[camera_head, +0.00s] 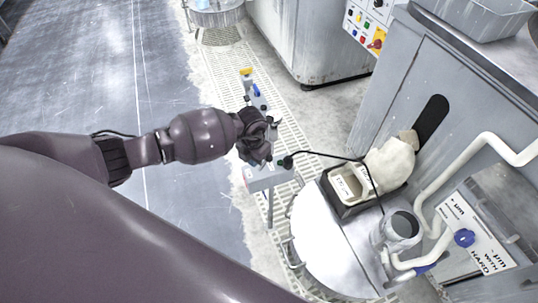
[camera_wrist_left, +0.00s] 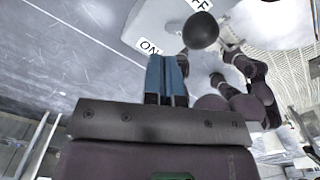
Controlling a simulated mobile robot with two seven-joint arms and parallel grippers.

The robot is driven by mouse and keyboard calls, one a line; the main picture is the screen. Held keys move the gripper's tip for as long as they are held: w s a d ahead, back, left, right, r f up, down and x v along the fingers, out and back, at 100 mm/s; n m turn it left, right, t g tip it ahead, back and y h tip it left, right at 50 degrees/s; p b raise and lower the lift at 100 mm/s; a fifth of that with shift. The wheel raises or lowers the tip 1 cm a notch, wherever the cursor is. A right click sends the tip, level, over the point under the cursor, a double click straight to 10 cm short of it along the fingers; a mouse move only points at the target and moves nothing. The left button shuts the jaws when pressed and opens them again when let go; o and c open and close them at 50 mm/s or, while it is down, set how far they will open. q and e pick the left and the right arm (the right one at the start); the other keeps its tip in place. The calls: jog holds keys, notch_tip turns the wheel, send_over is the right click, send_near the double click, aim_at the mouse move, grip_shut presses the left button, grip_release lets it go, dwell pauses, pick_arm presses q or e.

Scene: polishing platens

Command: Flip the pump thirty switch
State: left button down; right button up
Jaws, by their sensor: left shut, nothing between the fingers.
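A grey switch box (camera_head: 262,181) stands on a thin post beside the floor grating in the head view. My left gripper (camera_head: 261,152) is over its top and hides much of it. In the left wrist view a black ball knob (camera_wrist_left: 201,31) stands between a white ON label (camera_wrist_left: 149,46) and a white OFF label (camera_wrist_left: 200,4). My left gripper's blue fingertips (camera_wrist_left: 167,65) are shut with nothing between them. They are just left of and below the knob, close to the ON label; I cannot tell whether they touch the knob. My right gripper is not in view.
A black-framed tray (camera_head: 347,187) and a round white drum top (camera_head: 325,245) are right of the box. A grey cabinet (camera_head: 400,95) and white pipes (camera_head: 447,178) stand farther right. More small coloured controls (camera_head: 256,90) stand behind. The floor at left (camera_head: 90,90) is clear.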

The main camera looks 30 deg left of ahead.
pick_arm(q)
jog(key=shift+f, duration=0.25)
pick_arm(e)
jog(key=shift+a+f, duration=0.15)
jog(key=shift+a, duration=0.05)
pick_arm(q)
jog(key=shift+r, duration=0.15)
jog(key=shift+r+p, duration=0.55)
jog(key=shift+r, duration=0.5)
notch_tip(320, 180, up, 5)
jog(key=p, duration=0.2)
jog(key=shift+f+p, duration=0.15)
jog(key=shift+p, duration=0.25)
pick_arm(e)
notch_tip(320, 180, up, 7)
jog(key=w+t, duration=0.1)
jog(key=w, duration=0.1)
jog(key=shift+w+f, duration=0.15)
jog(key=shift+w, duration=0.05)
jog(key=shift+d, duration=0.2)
